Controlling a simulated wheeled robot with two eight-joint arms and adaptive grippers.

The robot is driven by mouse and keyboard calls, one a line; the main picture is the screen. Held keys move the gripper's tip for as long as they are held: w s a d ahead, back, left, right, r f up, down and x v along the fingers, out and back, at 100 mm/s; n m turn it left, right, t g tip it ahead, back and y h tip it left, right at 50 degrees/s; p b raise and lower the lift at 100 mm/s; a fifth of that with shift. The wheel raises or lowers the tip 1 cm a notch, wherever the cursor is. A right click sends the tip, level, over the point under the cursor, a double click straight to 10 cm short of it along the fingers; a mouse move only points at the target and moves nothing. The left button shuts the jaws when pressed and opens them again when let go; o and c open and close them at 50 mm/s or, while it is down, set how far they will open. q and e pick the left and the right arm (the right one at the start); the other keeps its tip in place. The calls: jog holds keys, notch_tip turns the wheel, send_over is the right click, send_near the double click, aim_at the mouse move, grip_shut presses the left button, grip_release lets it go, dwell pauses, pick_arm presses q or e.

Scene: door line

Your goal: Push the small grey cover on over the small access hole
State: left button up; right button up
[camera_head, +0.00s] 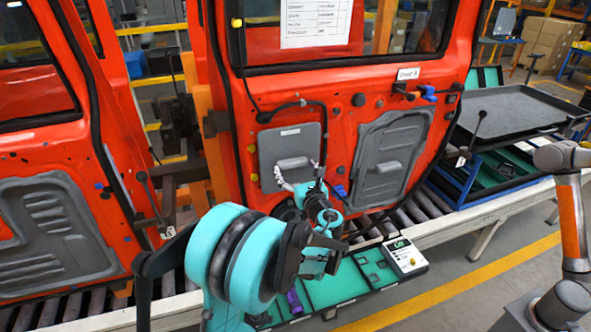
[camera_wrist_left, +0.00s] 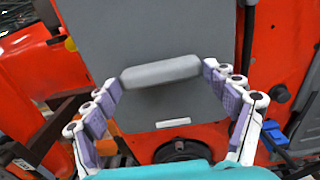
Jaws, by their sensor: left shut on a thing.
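The small grey cover (camera_head: 273,148) is a flat, rounded plate with a bar handle (camera_head: 293,163) and a small white label. It lies against or just in front of the red door, upright. The access hole is hidden behind it; I cannot tell whether the cover is fully seated. My left gripper (camera_head: 298,181) is shut on the handle from below. In the left wrist view the cover (camera_wrist_left: 150,35) looks inverted, with the gripper fingers (camera_wrist_left: 162,78) at both ends of the handle. My right gripper is out of view.
A larger grey panel (camera_head: 383,160) sits on the red door (camera_head: 240,90) to the right. A conveyor with rollers runs below. A green tray (camera_head: 330,286) stands in front. Black trays (camera_head: 508,112) stand at right. Another red door body is at left.

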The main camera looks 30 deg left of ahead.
pick_arm(q)
jog(key=shift+x, duration=0.9)
dwell(0.6)
jog(key=o, duration=1.2)
jog(key=v, duration=2.3)
jog(key=shift+s, duration=0.1)
